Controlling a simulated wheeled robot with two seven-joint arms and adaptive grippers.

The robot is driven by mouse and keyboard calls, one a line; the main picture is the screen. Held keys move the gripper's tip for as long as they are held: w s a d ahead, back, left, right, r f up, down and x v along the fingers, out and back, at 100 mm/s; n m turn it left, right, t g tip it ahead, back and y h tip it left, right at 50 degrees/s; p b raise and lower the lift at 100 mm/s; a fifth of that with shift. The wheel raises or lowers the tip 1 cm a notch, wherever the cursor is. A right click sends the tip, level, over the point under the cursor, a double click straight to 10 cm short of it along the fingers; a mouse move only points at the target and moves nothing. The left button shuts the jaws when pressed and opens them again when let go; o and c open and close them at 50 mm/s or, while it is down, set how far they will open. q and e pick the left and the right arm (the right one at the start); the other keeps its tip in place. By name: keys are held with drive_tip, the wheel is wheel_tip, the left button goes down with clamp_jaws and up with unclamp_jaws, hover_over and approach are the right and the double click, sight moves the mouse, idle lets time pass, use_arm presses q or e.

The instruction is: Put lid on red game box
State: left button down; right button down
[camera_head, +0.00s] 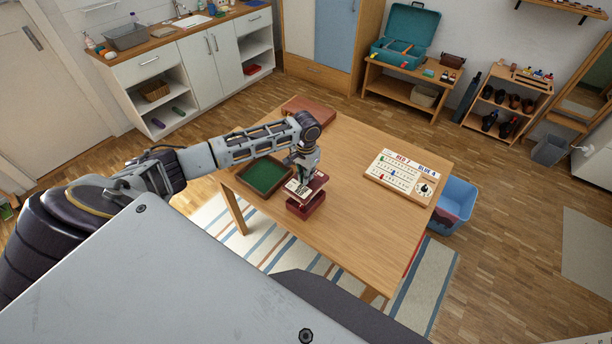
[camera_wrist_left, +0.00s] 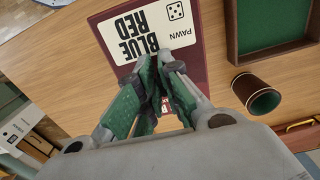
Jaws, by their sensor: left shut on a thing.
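The dark red lid (camera_head: 318,182) with a white label is in the grip of my left gripper (camera_head: 303,173). In the left wrist view the lid (camera_wrist_left: 112,72) shows its label reading "BLUE", "RED" and "PAWN", with the closed fingers (camera_wrist_left: 159,62) in front of it. The red game box (camera_head: 306,206) stands near the table's front edge, directly below the lid in the head view. The lid appears a little above the box; whether they touch I cannot tell. The box's inside is hidden by the lid. My right gripper is out of view.
A green-lined tray (camera_head: 243,180) lies left of the box on the wooden table (camera_head: 350,235). A scoreboard (camera_head: 400,168) lies at the right, a brown case (camera_head: 308,108) at the back. The front right is clear.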

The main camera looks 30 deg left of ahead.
use_arm(q)
drive_tip(key=shift+f+b, duration=0.85)
drive_tip(key=shift+f, duration=0.3)
drive_tip(key=shift+f+b, duration=1.15)
drive_tip(key=shift+f, duration=0.6)
drive_tip(key=shift+p, duration=0.55)
drive_tip(key=shift+p, duration=0.65)
drive_tip(key=shift+f+b, duration=0.3)
drive_tip(key=shift+f, duration=0.9)
idle(0.9)
drive_tip(key=shift+f, duration=0.4)
idle(1.1)
drive_tip(key=c, duration=1.5)
unclamp_jaws()
